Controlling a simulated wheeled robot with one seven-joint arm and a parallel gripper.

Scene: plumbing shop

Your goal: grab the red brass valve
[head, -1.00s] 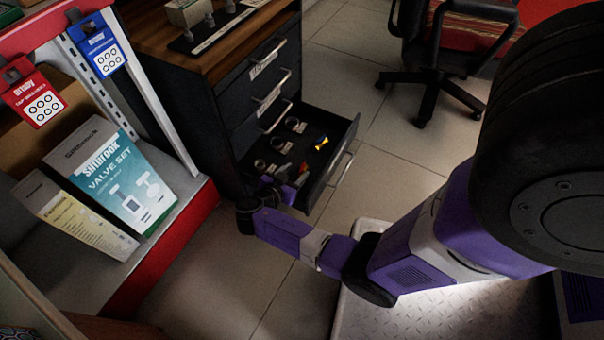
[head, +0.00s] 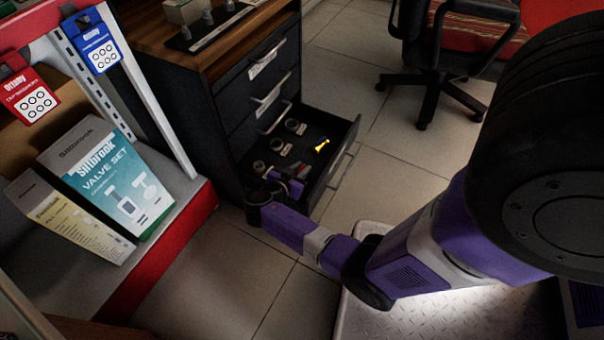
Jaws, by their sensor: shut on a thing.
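The red brass valve (head: 303,169) shows only as a small red bit in the open bottom drawer (head: 343,172) of the dark cabinet. My gripper (head: 295,177) reaches down into the drawer from the front left and is shut on the valve. Most of the valve and the fingertips are too small or hidden to make out.
Several grey ring-shaped fittings (head: 296,126) with tags lie in the drawer. Shut drawers (head: 262,70) with handles are above it. A shelf with a valve set box (head: 112,185) stands left. An office chair (head: 432,80) stands back right. The tiled floor between is clear.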

